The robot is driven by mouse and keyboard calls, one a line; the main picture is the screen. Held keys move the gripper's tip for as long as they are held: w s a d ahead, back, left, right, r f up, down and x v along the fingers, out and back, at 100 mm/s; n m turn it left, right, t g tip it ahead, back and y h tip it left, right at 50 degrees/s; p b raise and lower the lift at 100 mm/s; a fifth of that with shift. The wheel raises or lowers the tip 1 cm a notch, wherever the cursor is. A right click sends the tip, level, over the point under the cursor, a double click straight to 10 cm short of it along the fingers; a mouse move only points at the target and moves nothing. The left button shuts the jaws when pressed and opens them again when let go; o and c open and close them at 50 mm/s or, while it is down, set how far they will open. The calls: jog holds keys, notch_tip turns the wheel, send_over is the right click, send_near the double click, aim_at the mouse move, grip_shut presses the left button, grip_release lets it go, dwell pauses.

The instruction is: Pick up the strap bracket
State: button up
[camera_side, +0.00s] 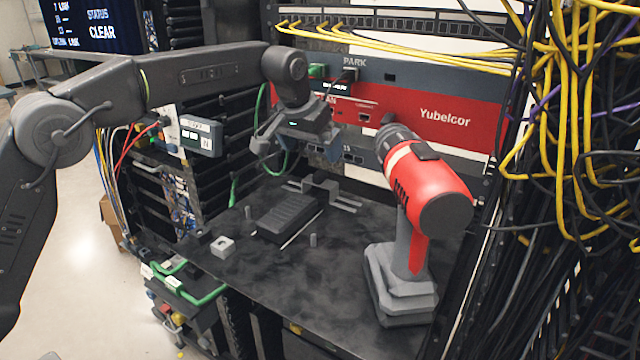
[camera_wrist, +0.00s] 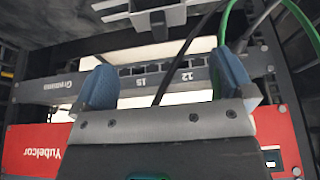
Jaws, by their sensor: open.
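The strap bracket (camera_side: 322,187) appears to be the grey raised piece with flat strips, lying on the dark shelf below the red panel. A grey bracket-like piece (camera_wrist: 172,16) at the top edge of the wrist view looks like the same part, partly cut off. My gripper (camera_side: 298,148) is above the shelf, in front of the rack panels, higher than the bracket and apart from it. In the wrist view my gripper (camera_wrist: 165,78) has its two blue fingertips spread wide, with nothing held between them.
A red cordless drill (camera_side: 425,190) stands upright at the shelf's right. Yellow cables (camera_side: 565,120) hang at right. The shelf's front left is mostly clear.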

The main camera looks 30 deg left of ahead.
aim_at(318, 174)
jog(key=x, duration=0.5)
jog(key=shift+f, duration=0.1)
jog(key=shift+s+x, duration=0.1)
jog(key=shift+x, duration=1.25)
jog(key=shift+s+x, duration=0.15)
jog(key=shift+x, duration=1.2)
jog(key=shift+f, duration=0.1)
jog(key=c, duration=1)
